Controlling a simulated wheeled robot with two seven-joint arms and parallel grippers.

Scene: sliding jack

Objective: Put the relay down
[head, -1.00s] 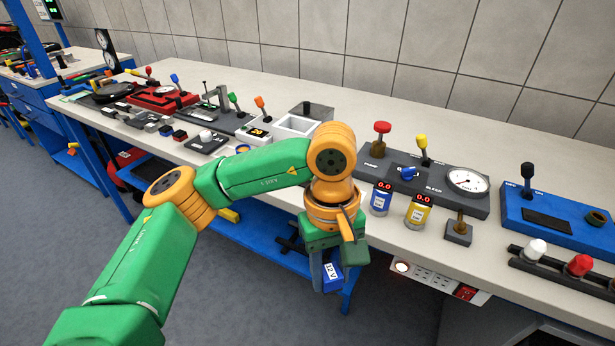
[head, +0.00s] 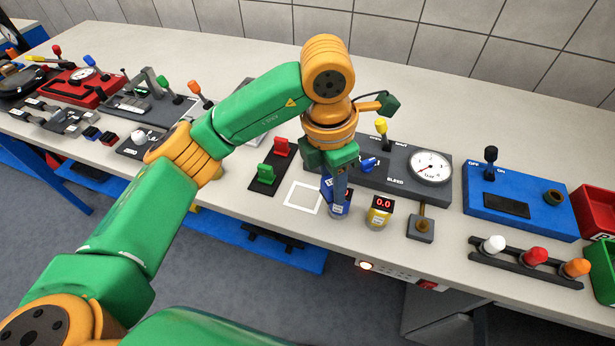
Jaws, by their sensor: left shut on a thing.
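My left gripper (head: 338,184) points down over the bench and is shut on the blue relay (head: 326,187), which shows a small white label. Its fingers hide much of the relay. The relay is just right of a white square outline (head: 303,198) on the bench top. In the picture it overlaps the blue can with a display (head: 338,209). I cannot tell how high it is above the bench. My right gripper is not in view.
A dark plate with a green and a red block (head: 265,172) lies left of the outline. A yellow can (head: 380,212), a small lever block (head: 421,226) and the grey gauge panel (head: 396,178) stand to the right. The bench's front edge is close by.

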